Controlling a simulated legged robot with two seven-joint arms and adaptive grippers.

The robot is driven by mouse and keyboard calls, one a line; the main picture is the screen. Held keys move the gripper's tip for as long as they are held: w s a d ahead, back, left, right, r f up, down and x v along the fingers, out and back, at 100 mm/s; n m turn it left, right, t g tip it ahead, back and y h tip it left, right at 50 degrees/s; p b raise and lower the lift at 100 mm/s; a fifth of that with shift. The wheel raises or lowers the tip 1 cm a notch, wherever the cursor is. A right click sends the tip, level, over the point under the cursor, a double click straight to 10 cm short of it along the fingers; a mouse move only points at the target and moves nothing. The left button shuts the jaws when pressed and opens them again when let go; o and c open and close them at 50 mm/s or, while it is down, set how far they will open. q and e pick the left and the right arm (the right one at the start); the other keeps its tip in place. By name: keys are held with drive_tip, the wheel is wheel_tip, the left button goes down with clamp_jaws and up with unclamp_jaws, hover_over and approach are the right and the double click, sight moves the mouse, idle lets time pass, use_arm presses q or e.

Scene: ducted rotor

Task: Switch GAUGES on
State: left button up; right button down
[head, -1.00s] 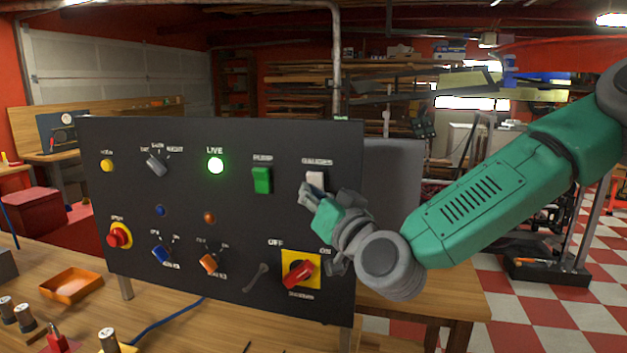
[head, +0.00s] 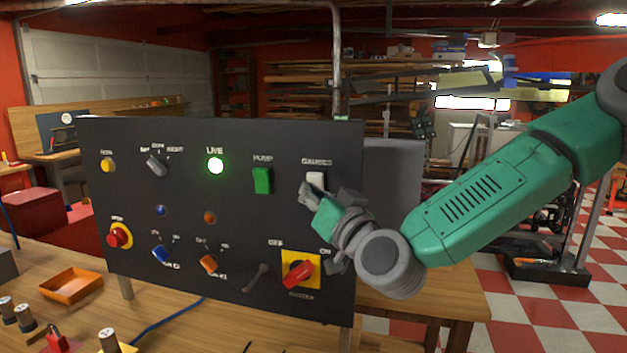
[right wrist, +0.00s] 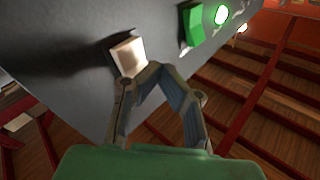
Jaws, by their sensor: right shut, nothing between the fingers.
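The GAUGES switch is a white rocker (head: 316,180) at the upper right of the black panel (head: 185,190), under its label. My right gripper (head: 306,192) is shut and empty, with its fingertips at the lower part of the rocker. In the right wrist view the white rocker (right wrist: 128,57) sits just beyond the closed fingertips (right wrist: 150,70). They look very close to its lower edge; I cannot tell whether they touch. The fingers hide part of the panel below the switch. My left gripper is not in view.
A green PUMP rocker (head: 262,180) and a lit green LIVE lamp (head: 216,166) are to the left. Below is a red rotary switch on a yellow plate (head: 299,270). An orange tray (head: 71,284) lies on the wooden bench. Free room lies in front of the panel.

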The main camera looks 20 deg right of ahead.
drive_tip(key=shift+w+d+r, duration=0.1)
drive_tip(key=shift+r, duration=0.1)
drive_tip(key=shift+w+d+r, duration=0.2)
drive_tip(key=shift+w+d, duration=0.05)
drive_tip(key=shift+w, duration=0.15)
idle(0.7)
drive_tip(key=shift+s+a+f, duration=0.1)
drive_tip(key=shift+s+a+f, duration=0.3)
drive_tip(key=shift+s+a, duration=0.1)
drive_tip(key=shift+s, duration=0.2)
idle(0.3)
drive_tip(key=shift+s+a+f+b, duration=0.35)
drive_tip(key=shift+s+a+b, duration=0.1)
drive_tip(key=shift+s, duration=0.2)
drive_tip(key=shift+s+a+f+b, duration=0.35)
drive_tip(key=shift+s+a+b, duration=0.05)
drive_tip(key=shift+s, duration=0.2)
drive_tip(key=shift+s+a+f+b, duration=0.35)
drive_tip(key=shift+s+a+b, duration=0.1)
drive_tip(key=shift+s, duration=0.2)
